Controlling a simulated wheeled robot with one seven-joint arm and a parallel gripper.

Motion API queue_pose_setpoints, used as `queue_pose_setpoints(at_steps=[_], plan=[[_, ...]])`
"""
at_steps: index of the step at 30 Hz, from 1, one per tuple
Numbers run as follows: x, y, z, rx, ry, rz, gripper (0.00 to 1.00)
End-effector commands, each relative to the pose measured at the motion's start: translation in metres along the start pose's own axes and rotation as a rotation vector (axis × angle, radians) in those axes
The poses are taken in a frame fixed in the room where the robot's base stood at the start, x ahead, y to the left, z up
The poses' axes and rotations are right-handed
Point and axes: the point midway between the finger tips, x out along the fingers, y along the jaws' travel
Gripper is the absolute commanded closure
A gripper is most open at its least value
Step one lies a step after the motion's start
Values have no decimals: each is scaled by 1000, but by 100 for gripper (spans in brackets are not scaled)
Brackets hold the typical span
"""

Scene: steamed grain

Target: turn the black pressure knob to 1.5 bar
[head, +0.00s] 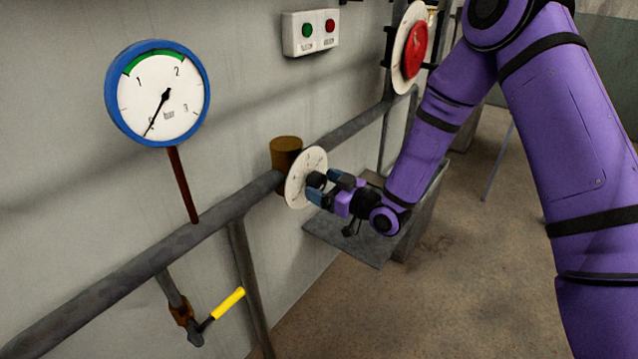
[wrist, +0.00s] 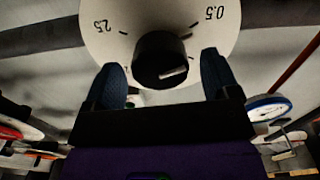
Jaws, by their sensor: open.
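The black pressure knob (wrist: 160,60) sits at the centre of a white dial plate (wrist: 88,40) marked 0.5 and 2.5. A pale mark shows on the knob's face. In the head view the plate (head: 300,192) stands on the pipe, and the knob (head: 315,180) is partly hidden by my gripper. My gripper (head: 330,188) is open at the knob. In the wrist view its two fingers (wrist: 163,85) stand on either side of the knob with small gaps. The blue-rimmed gauge (head: 160,95) is marked in bar, with a green band between about 1 and 2; its needle points near 0.
A grey pipe (head: 130,278) runs along the wall. A yellow-handled lever (head: 228,303) hangs below it. A box with green and red buttons (head: 310,32) and a red wheel or knob on a white plate (head: 412,50) are on the wall. A grey metal bin or table (head: 350,240) stands below my gripper.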

Motion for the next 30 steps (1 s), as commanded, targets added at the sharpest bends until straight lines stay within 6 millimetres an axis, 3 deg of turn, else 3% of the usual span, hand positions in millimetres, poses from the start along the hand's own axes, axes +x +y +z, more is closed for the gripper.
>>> queue_pose_setpoints(at_steps=[6,14,15,21,30], plan=[[15,0,0,0,1,0,19],[16,0,0,0,0,0,19],[16,0,0,0,0,0,21],[16,0,0,0,0,0,67],[16,0,0,24,0,0,68]])
